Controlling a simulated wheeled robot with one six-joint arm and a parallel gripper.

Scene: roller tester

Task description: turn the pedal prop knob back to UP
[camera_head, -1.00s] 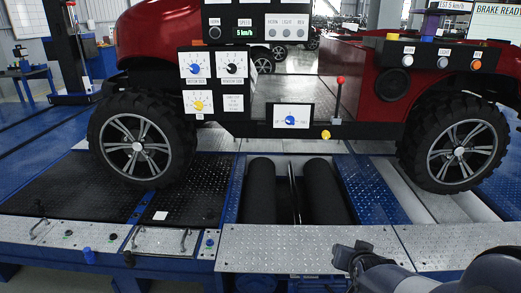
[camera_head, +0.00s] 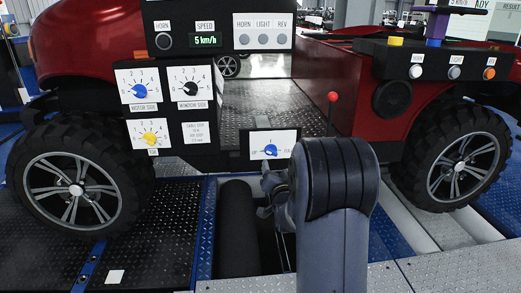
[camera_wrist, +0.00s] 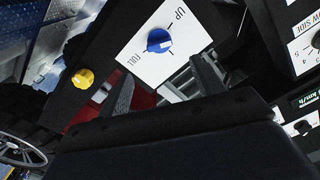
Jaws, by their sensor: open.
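The pedal prop knob (camera_head: 270,151) is a blue dial on a white plate low on the black panel, with UP printed on the left and FUL visible on the right. The knob (camera_wrist: 159,41) also shows rotated in the wrist view, between UP and FULL. I cannot tell for sure where its pointer stands. My gripper (camera_head: 269,188) is just below the plate in the head view. In the wrist view my gripper (camera_wrist: 160,72) has its two fingers apart, with nothing between the tips and the knob ahead of them. It appears apart from the knob.
A yellow knob (camera_wrist: 83,78) sits beside the plate in the wrist view. A red-topped lever (camera_head: 332,97) stands to the right. Other dials, blue (camera_head: 140,90), black (camera_head: 190,88) and yellow (camera_head: 150,138), are up and left. A black roller (camera_head: 237,225) lies below.

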